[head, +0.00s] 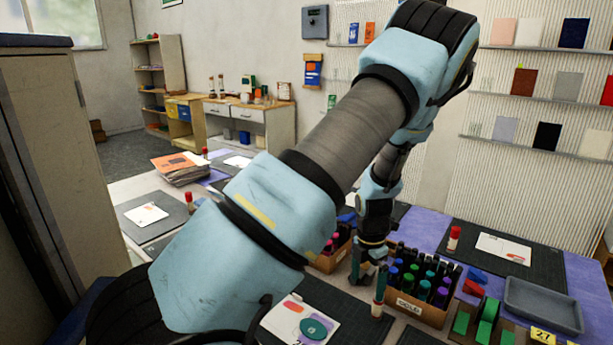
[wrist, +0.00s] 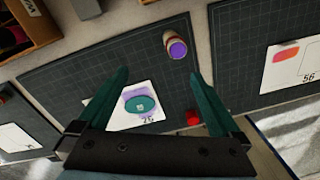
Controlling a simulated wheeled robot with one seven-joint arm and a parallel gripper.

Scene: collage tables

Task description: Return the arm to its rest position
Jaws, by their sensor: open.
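My arm crosses the head view from the lower left to the top right and bends down to my gripper (head: 368,278). The gripper hangs over the near work area, left of a box of markers. In the wrist view my gripper (wrist: 160,73) is open, with nothing between its dark green fingers. Below it lies a white card (wrist: 153,117) with a teal oval on a purple patch. A glue stick (wrist: 176,47) with a purple end is beyond the fingertips, and a red cap (wrist: 193,118) is beside the right finger. My arm hides part of the tables.
The marker box (head: 421,310) stands close to the right of my gripper. Farther right are a grey tray (head: 541,304), green blocks (head: 487,322) and another glue stick (head: 454,238). A tall cabinet (head: 60,160) stands at the left. Papers (head: 180,170) are stacked on the back table.

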